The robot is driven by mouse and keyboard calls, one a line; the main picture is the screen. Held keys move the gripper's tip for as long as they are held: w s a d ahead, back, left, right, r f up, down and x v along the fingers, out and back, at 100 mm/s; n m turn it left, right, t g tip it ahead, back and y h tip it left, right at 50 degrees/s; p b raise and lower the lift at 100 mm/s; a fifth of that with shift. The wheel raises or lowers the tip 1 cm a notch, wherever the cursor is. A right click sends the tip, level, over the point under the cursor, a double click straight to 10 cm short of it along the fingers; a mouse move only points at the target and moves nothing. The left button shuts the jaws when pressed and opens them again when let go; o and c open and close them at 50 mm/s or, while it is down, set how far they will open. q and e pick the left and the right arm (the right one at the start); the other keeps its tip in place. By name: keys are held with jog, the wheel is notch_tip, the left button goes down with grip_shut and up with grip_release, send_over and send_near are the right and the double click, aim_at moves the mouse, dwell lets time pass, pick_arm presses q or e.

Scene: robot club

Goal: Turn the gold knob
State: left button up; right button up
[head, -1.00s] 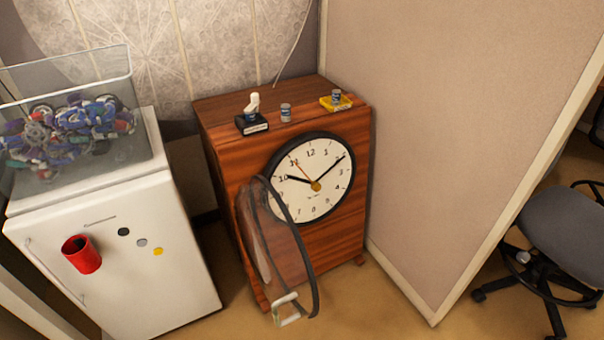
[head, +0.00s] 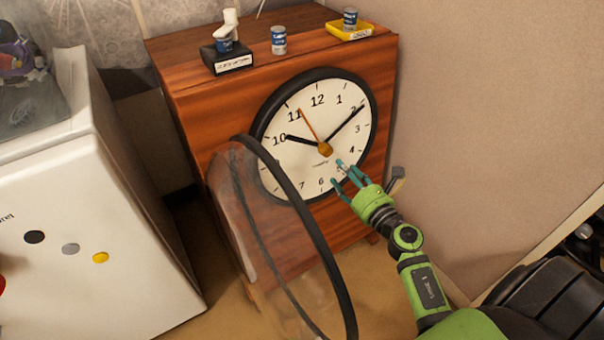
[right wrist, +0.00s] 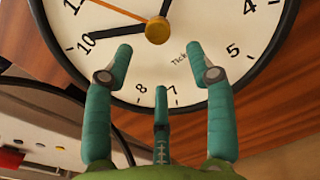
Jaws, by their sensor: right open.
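The gold knob (head: 325,149) is at the centre of the white clock face (head: 290,165), where the hands meet. It also shows in the right wrist view (right wrist: 158,30), above and beyond my fingertips. My right gripper (head: 343,172) is open, with teal fingers in front of the lower right of the face. In the right wrist view its fingers (right wrist: 160,62) are spread, with nothing between them, and apart from the knob. The clock's black-rimmed glass cover (head: 300,210) hangs open to the left. My left gripper is not in view.
The clock sits in a wooden cabinet (head: 220,110) with a white figure (head: 230,20), a blue can (head: 279,40) and a yellow tray (head: 335,30) on top. A white fridge (head: 90,190) stands left. A beige partition (head: 490,120) stands close on the right.

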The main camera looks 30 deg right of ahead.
aim_at(329, 153)
jog(key=shift+n, duration=0.3)
jog(key=w, duration=0.7)
jog(key=shift+w+r, duration=0.1)
jog(key=shift+r, duration=0.15)
grip_shut()
